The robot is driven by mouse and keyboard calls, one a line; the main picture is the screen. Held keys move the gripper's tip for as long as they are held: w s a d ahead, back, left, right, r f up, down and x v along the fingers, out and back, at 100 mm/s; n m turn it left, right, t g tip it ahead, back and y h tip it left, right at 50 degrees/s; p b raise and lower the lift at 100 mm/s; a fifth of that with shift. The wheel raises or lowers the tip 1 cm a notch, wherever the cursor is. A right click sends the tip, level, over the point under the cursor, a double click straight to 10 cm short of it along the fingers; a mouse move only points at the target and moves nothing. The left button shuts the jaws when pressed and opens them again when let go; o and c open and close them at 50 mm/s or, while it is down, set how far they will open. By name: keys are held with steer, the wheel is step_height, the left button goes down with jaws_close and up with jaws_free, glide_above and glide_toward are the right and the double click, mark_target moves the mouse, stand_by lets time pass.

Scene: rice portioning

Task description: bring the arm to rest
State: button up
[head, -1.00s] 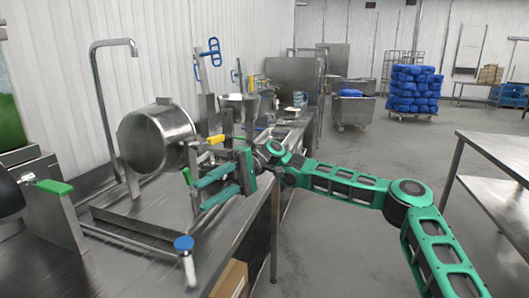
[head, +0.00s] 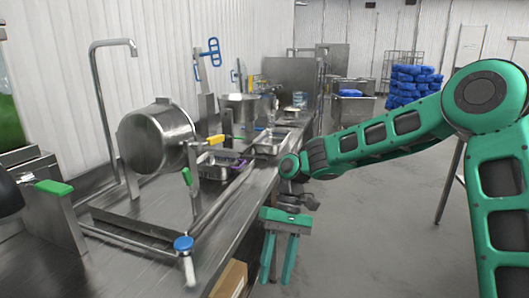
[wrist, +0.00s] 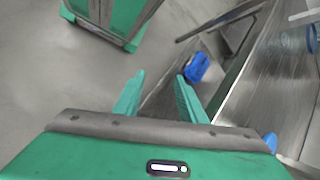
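My green arm reaches in from the right in the head view. My gripper (head: 280,262) hangs pointing down beside the front edge of the steel counter (head: 262,192), over the aisle floor. Its two green fingers are apart with nothing between them. In the wrist view my gripper (wrist: 155,95) also shows open and empty, with grey floor and a blue object (wrist: 197,66) beyond the fingertips.
A tilted steel pot (head: 157,138) and a tap (head: 106,100) stand on the counter's left. Steel pans (head: 270,143) sit farther back. A blue-capped handle (head: 184,245) is near the front edge. Blue sacks (head: 412,82) are stacked behind. The aisle floor (head: 370,225) is clear.

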steer(key=s+d+r+m+t+h, duration=0.1)
steer(key=s+d+r+m+t, duration=0.15)
steer(key=d, duration=0.95)
steer(key=s+d+r+m+t+h, duration=0.1)
steer(key=s+d+m+h, duration=0.15)
steer(key=d, duration=0.95)
steer(key=s+d+r+m+t, duration=0.1)
steer(key=s+d+m, duration=0.1)
steer(key=s+d, duration=0.5)
steer(key=s+d+r+m+t+y, duration=0.1)
steer(key=s+d+m+t, duration=0.1)
steer(key=s+d, duration=0.5)
steer(key=shift+s+r+m, duration=0.2)
steer(key=shift+s+m, duration=0.5)
steer(key=shift+s, duration=0.4)
steer(key=shift+w+f, duration=0.25)
steer(key=shift+w, duration=0.4)
stand_by(2.4)
